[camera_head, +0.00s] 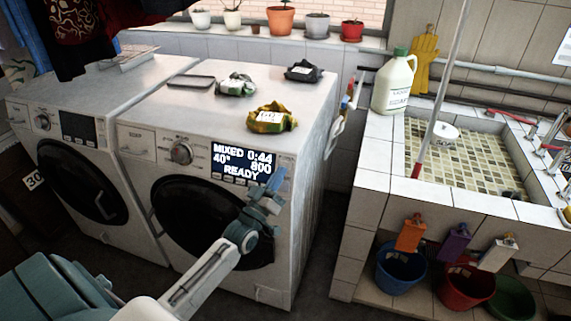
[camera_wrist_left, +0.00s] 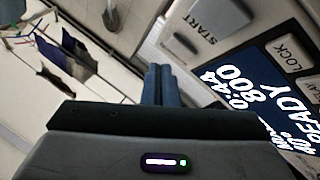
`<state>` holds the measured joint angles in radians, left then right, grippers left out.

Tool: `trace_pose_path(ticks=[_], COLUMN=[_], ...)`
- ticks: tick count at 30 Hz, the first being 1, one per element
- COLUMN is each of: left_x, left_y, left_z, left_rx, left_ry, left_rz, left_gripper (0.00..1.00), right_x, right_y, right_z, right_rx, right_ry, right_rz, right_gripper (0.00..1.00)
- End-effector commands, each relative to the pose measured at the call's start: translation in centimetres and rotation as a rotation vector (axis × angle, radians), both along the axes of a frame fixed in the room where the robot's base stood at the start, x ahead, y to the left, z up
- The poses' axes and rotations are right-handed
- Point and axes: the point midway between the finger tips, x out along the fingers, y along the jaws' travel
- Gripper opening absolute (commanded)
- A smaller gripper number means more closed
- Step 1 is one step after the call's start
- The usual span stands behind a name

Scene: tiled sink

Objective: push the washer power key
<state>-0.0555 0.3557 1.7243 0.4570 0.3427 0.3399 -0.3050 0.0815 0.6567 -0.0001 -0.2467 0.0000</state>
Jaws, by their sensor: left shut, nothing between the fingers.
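The right-hand washer (camera_head: 290,225) has a lit display (camera_head: 232,162) reading MIXED, 0:44, 40°, 800, READY. My left gripper (camera_head: 277,180) is shut and empty, in front of the panel at the display's right end. In the left wrist view its blue fingertips (camera_wrist_left: 158,84) are together, below a pale key marked START (camera_wrist_left: 180,45). A LOCK key (camera_wrist_left: 287,53) and the tilted display (camera_wrist_left: 245,90) show to the right. I cannot make out a key marked power. Whether the fingertips touch the panel I cannot tell. My right gripper is out of view.
A second washer (camera_head: 75,180) with a dark display stands at the left. Crumpled packs (camera_head: 270,118) and a flat tray (camera_head: 191,81) lie on the right washer's top. A tiled sink (camera_head: 365,195) with a white jug (camera_head: 394,85) stands to the right, with buckets (camera_head: 400,275) below.

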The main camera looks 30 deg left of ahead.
Motion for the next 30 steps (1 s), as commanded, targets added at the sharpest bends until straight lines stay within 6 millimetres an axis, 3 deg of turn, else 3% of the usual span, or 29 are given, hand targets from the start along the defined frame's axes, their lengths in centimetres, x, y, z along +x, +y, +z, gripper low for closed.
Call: trace_pose_path(ticks=[1,12,24,26,28,30], left_x=[-0.6,-3.8,-4.4,-4.3,-4.2,-4.2], left_y=[-0.1,-0.9,-1.1,-1.0,-0.8,-0.3], left_z=[0.7,1.7,1.6,0.9,-1.2,-5.5], left_rx=[-0.001,-0.001,0.0,0.004,0.018,0.046], left_ry=[0.002,0.001,0.0,0.015,0.063,0.16], left_rz=[0.0,0.0,0.001,0.005,0.017,0.039], left_gripper=[0.0,0.0,0.0,0.0,0.0,0.0], right_x=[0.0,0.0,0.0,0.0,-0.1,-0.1], right_y=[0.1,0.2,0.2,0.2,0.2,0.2], right_z=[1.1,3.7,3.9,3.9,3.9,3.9], right_rx=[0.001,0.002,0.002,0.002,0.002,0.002], right_ry=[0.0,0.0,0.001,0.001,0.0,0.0], right_rz=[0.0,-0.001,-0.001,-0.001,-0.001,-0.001], right_gripper=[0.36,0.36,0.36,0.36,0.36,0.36])
